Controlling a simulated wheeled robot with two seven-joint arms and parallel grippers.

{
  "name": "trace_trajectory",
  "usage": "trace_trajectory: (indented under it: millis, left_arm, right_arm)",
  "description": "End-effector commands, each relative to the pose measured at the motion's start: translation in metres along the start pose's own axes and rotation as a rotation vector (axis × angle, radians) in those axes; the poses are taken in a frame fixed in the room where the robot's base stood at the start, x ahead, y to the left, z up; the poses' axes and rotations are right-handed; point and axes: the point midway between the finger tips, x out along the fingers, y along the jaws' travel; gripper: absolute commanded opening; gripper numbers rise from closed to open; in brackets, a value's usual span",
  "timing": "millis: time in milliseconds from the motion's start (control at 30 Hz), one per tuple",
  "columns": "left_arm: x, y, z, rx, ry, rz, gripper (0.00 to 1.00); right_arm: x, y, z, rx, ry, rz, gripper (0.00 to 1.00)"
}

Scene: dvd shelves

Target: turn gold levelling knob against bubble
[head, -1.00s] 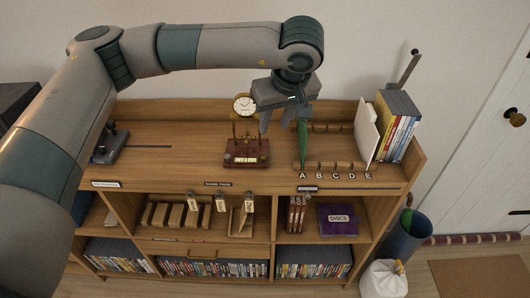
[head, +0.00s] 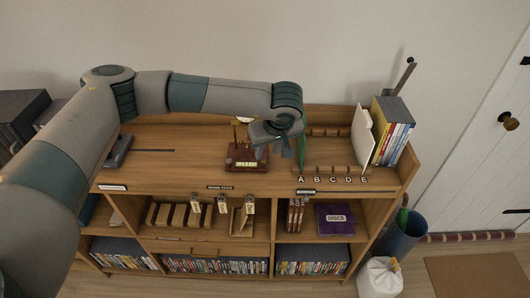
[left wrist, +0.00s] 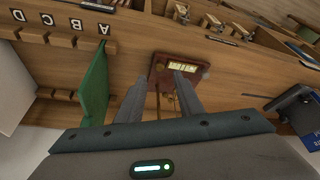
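The levelling device has a dark red-brown base (head: 243,164) and stands on the shelf top. It also shows upside down in the left wrist view (left wrist: 158,72), with a pale plate on its front and slim gold parts behind. I cannot tell which gold part is the knob, and the bubble is too small to make out. My left gripper (head: 262,150) hangs low over the device's right side. In the left wrist view its two fingers (left wrist: 160,88) stand apart around the gold parts, with nothing visibly clamped. My right gripper is not in view.
A green upright panel (head: 302,148) stands close to the right of the gripper, by the A slot of the lettered rack (head: 335,171). A clock (head: 243,120) behind is mostly hidden.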

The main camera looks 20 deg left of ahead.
Motion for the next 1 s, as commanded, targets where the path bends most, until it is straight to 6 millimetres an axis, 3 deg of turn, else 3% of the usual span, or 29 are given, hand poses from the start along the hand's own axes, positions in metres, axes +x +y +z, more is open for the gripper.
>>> trace_trajectory:
  millis: [100,400,800,833,967,1000]
  left_arm:
    - [0.019,-0.001,0.0,-0.001,-0.003,-0.004,0.34]
    - [0.055,0.0,0.0,-0.001,-0.001,-0.001,0.34]
    - [0.062,0.0,0.001,0.0,0.0,0.0,0.34]
    - [0.061,0.0,0.001,0.0,0.0,0.0,0.31]
    - [0.061,0.0,0.0,0.0,0.0,0.0,0.0]
    - [0.061,0.0,0.0,0.0,0.0,0.0,0.0]
  right_arm:
    - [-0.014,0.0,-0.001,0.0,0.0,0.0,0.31]
    - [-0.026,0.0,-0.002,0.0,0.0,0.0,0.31]
    - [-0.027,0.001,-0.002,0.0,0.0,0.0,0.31]
    - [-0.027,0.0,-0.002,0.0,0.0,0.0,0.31]
    - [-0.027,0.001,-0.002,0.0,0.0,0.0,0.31]
    - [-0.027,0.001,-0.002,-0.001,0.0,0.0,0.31]
